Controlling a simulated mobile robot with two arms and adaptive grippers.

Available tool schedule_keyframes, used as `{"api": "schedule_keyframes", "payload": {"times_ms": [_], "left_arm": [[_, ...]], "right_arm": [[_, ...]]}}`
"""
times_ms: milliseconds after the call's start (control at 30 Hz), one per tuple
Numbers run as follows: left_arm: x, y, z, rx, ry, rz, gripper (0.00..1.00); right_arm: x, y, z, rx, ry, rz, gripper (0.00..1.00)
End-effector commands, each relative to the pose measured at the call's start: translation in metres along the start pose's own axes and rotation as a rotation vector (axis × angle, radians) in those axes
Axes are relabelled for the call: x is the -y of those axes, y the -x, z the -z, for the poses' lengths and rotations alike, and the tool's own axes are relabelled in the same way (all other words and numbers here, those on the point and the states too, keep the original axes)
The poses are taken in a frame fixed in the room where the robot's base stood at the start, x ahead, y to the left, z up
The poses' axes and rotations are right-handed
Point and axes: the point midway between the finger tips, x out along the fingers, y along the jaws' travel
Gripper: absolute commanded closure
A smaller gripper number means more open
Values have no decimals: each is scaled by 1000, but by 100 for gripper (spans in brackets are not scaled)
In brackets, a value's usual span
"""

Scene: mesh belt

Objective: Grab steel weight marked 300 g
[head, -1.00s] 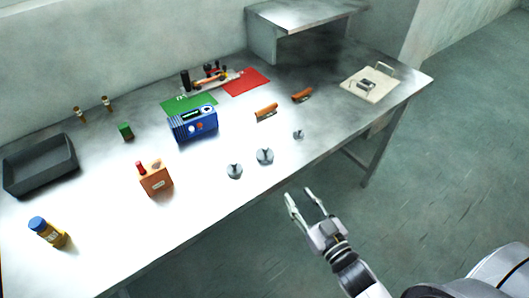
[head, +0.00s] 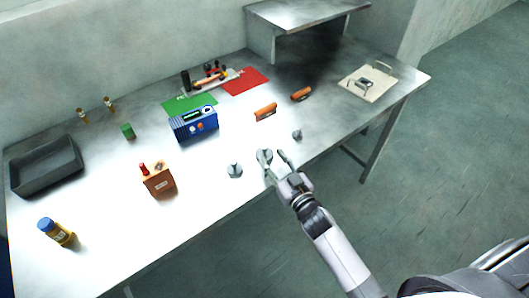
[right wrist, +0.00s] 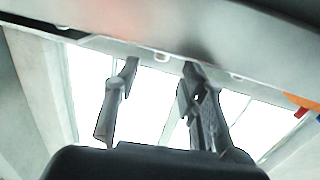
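Three steel weights of different sizes stand in a row on the steel bench: a left one (head: 235,171), a middle one (head: 264,156) and a small right one (head: 297,135). Their marks are too small to read, so I cannot tell which is 300 g. My right gripper (head: 276,163) is at the bench's front edge. Its open fingers point at the middle weight and overlap its lower right in the head view. In the right wrist view the fingers (right wrist: 160,72) are apart, with no weight clearly visible between them. My left gripper is not in view.
Behind the weights are two orange-handled tools (head: 265,112), a blue device (head: 194,124) and green (head: 190,105) and red (head: 245,82) mats. A board (head: 369,84) lies right.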

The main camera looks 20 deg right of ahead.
Motion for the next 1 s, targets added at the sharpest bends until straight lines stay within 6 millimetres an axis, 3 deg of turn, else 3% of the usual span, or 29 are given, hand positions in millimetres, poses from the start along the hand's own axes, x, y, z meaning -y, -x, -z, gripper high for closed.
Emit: {"api": "schedule_keyframes", "payload": {"times_ms": [233,567,1000], "left_arm": [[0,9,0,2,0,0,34],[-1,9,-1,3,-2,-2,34],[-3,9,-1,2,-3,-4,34]], "right_arm": [[1,-36,-1,-3,-2,-1,62],[1,-41,-3,-2,-1,-1,62],[1,-41,-3,-2,-1,-1,92]]}}
